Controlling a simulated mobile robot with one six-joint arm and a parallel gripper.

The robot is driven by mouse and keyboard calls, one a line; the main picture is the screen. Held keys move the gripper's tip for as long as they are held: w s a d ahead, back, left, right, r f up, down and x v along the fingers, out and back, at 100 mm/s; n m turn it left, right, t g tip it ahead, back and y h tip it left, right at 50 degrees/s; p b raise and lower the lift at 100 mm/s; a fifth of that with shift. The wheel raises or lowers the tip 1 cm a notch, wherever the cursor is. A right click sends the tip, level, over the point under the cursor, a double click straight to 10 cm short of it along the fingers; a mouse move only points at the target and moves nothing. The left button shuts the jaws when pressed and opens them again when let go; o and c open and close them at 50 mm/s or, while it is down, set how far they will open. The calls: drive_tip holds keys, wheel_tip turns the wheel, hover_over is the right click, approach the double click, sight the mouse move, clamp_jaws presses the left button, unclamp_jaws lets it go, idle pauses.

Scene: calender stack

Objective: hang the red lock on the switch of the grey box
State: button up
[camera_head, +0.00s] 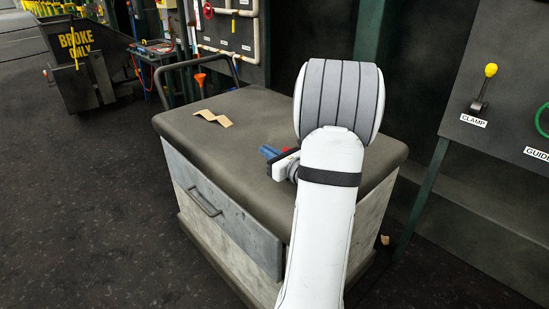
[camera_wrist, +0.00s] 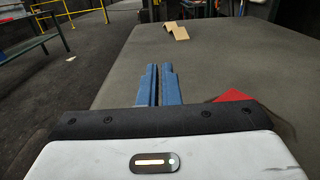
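My gripper (camera_head: 268,152) is low over the dark top of the cabinet, its blue fingers pointing left in the head view. In the wrist view the fingers (camera_wrist: 160,72) lie close side by side with nothing seen between them. A red thing, perhaps the red lock (camera_wrist: 232,96), lies on the cabinet top right of the fingers, mostly hidden behind my gripper's body. A bit of red (camera_head: 289,150) also shows beside my gripper in the head view. I cannot make out a grey box with a switch for certain.
The cabinet top (camera_head: 240,115) is mostly bare, with a folded tan card (camera_head: 213,118) towards its far left. A grey panel (camera_head: 510,60) at right has a yellow-knobbed CLAMP lever (camera_head: 484,88). A broke bin (camera_head: 78,65) stands far left. Open floor lies left.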

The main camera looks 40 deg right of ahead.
drive_tip(key=o, duration=0.9)
